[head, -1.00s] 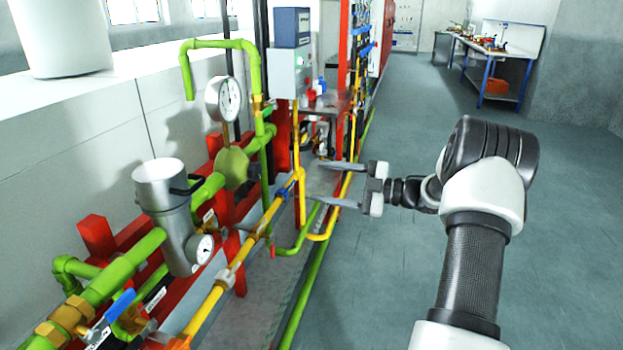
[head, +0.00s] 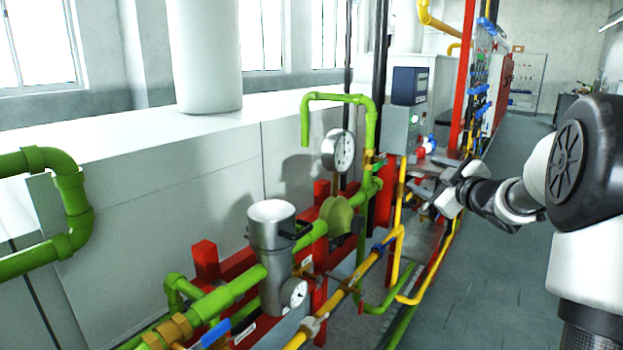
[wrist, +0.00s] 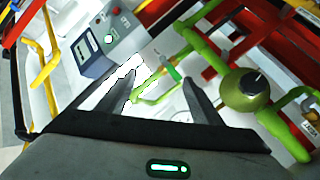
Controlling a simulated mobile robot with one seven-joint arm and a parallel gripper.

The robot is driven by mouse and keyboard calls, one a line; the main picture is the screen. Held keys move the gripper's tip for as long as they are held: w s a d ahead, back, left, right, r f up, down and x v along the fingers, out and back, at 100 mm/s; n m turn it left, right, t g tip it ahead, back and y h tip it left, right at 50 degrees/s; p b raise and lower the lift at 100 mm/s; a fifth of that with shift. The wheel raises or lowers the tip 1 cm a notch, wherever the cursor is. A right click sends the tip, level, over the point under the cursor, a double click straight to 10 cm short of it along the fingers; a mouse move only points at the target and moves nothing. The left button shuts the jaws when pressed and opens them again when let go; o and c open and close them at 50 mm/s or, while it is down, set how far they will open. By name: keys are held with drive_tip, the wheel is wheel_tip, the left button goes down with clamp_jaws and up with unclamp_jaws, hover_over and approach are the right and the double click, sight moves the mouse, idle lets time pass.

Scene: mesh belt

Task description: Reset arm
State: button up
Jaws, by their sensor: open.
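My gripper (head: 420,188) is at the right of the head view, at the end of my arm, pointing left toward the pipework. Its two fingers are apart and nothing shows between them. In the wrist view the gripper (wrist: 160,85) has both fingers spread, with green pipe and a pale wall behind them. In the head view my gripper overlaps the area just below the grey control box (head: 405,128); I cannot tell whether it touches anything there.
Green pipes (head: 340,97) with a dial gauge (head: 339,151), a silver cylinder (head: 271,228) and a yellow pipe (head: 340,296) run along the red frame at the left and middle. Clear floor (head: 495,290) lies to the right.

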drive_tip(key=s+a+r+m+g+h, duration=0.1)
drive_tip(key=s+r+m+g+h, duration=0.15)
drive_tip(key=s+m, duration=0.4)
drive_tip(key=s+a+r+m+g+h, duration=0.15)
drive_tip(key=s+m+h, duration=0.25)
drive_tip(key=s, duration=0.5)
drive_tip(key=s+a+f+g+y, duration=0.15)
drive_tip(key=s+a+f, duration=0.25)
drive_tip(key=s, duration=0.5)
drive_tip(key=s+a+f+g+y+p, duration=0.1)
drive_tip(key=s+a+f+g, duration=0.3)
drive_tip(key=s, duration=0.5)
drive_tip(key=s+a+f+g+y, duration=0.1)
drive_tip(key=s+a+f, duration=0.3)
drive_tip(key=s, duration=0.6)
wheel_tip(320, 180, up, 19)
drive_tip(key=w+a+p, duration=0.1)
drive_tip(key=p, duration=1.7)
drive_tip(key=shift+f+m, duration=0.15)
drive_tip(key=shift+m, duration=0.1)
